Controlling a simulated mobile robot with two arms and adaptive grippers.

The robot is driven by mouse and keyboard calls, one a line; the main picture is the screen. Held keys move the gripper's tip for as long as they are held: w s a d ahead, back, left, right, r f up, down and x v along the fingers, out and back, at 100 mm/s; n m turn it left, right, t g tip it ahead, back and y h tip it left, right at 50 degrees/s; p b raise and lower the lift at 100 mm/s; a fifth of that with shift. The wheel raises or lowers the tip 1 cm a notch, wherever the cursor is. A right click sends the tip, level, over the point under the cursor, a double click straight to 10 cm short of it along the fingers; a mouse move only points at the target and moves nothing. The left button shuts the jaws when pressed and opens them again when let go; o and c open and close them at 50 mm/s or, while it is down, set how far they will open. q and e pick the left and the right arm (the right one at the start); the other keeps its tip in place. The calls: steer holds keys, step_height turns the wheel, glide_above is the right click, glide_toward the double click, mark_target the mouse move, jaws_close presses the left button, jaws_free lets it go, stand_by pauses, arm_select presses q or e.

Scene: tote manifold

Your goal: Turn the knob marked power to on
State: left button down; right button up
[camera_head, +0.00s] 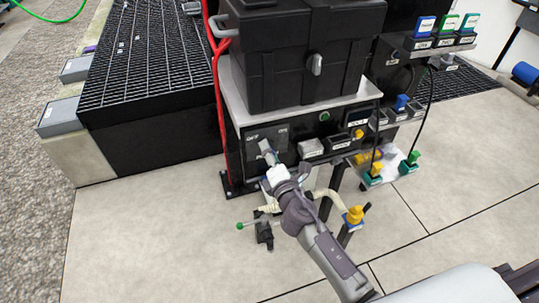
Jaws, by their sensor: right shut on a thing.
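A dark control panel (253,157) is on the front of the bench below the black tote. Small white lettering near its top looks like "OFF" on the left and "ON" on the right. My right gripper (267,155) reaches up from below and is shut at the middle of this panel, on the knob there. The gripper mostly hides the knob, so its pointer direction cannot be told. My left gripper is not in view.
The black tote (292,60) stands on a light bench top. A red cable (217,90) hangs at left. A yellow-capped fitting (354,215) stands low right. Open floor (150,240) lies at left.

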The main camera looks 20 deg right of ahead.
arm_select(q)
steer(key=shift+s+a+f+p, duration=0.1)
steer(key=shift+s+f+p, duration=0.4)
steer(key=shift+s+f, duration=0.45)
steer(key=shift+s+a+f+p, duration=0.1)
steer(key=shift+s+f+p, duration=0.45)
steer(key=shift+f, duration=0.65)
arm_select(e)
steer(key=shift+d+r+m, duration=0.1)
steer(key=shift+m, duration=3.35)
steer(key=shift+r+m, duration=0.1)
steer(key=shift+m, duration=3.35)
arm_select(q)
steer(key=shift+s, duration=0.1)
arm_select(e)
steer(key=o, duration=1.2)
steer(key=shift+c, duration=0.2)
